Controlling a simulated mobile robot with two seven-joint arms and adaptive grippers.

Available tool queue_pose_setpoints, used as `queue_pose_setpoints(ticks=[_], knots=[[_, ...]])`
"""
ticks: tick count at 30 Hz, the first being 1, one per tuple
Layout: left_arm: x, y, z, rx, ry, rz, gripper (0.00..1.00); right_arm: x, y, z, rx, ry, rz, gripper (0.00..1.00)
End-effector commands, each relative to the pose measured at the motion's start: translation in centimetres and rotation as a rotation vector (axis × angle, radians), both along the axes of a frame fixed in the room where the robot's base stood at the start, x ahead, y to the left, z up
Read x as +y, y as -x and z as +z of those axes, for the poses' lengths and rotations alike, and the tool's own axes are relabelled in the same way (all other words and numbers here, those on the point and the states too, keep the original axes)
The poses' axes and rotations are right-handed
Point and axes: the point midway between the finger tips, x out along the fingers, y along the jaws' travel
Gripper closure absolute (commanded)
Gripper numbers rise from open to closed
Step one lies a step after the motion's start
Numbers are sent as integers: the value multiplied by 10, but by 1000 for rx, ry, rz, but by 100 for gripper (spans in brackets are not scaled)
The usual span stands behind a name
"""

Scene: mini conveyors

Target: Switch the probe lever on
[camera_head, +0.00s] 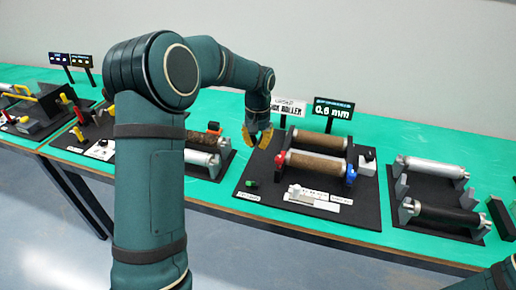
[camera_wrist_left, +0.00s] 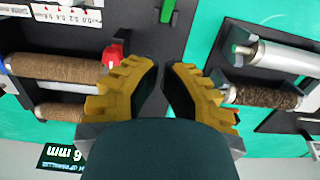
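I cannot tell for certain which part is the probe lever. A small green piece (camera_head: 252,183) stands at the left front of the middle black board, and a green piece (camera_wrist_left: 167,10) shows at the top of the left wrist view. A red knob (camera_head: 280,158) and a blue knob (camera_head: 351,175) sit at the ends of the front brown roller (camera_head: 316,165). My left gripper (camera_head: 257,138) hangs above the board's back left, left of the rollers. Its yellow fingers (camera_wrist_left: 163,72) are apart with nothing between them. My right gripper is out of view.
A sign reading 0.6 mm (camera_head: 333,113) stands behind the rollers. A ruled white scale (camera_head: 313,198) lies in front. Another roller stand (camera_head: 432,195) is to the right. More devices stand left on the green table (camera_head: 222,105). My left arm hides part of them.

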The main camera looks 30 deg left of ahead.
Motion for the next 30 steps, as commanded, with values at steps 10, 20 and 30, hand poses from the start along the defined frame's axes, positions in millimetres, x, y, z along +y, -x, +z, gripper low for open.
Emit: queue_pose_setpoints(ticks=[10,20,30], knots=[[-1,4,-72,4,1,0,100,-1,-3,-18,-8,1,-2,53],[-7,30,-100,1,0,0,100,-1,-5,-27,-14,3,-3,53],[-8,33,-103,0,1,0,100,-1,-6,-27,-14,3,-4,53]])
